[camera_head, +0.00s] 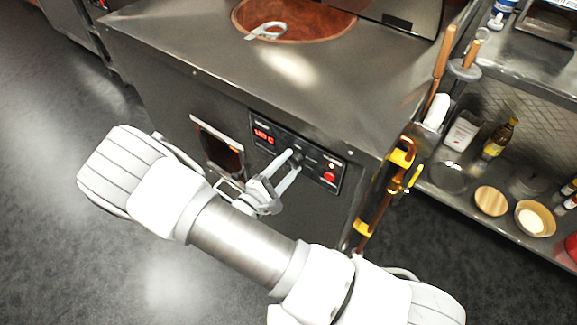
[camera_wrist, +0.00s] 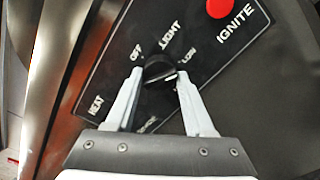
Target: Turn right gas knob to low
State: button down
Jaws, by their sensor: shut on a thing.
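The black gas knob (camera_wrist: 160,69) sits on the black control panel (camera_wrist: 235,60), with OFF, LIGHT and LOW printed around it in the wrist view. My gripper (camera_wrist: 160,78) has a pale finger on each side of the knob and is shut on it. I cannot tell clearly which mark the knob points to. In the head view, my gripper (camera_head: 290,162) reaches the control panel (camera_head: 315,160) on the tandoor's front, and its fingers partly hide the knob there.
A red digital display (camera_head: 264,134) is left of the knob and a red IGNITE button (camera_head: 330,176) is right of it. The tandoor's steel top (camera_head: 185,45) overhangs the panel. A copper pipe with yellow fittings (camera_head: 401,158) runs at the right corner. Shelves with bottles stand farther right.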

dwell(0.3)
jog(key=shift+c, duration=1.4)
grip_release()
jog(key=p+v, duration=0.1)
jog(key=v, duration=1.6)
jog(key=shift+s, duration=0.2)
jog(key=shift+a, duration=0.15)
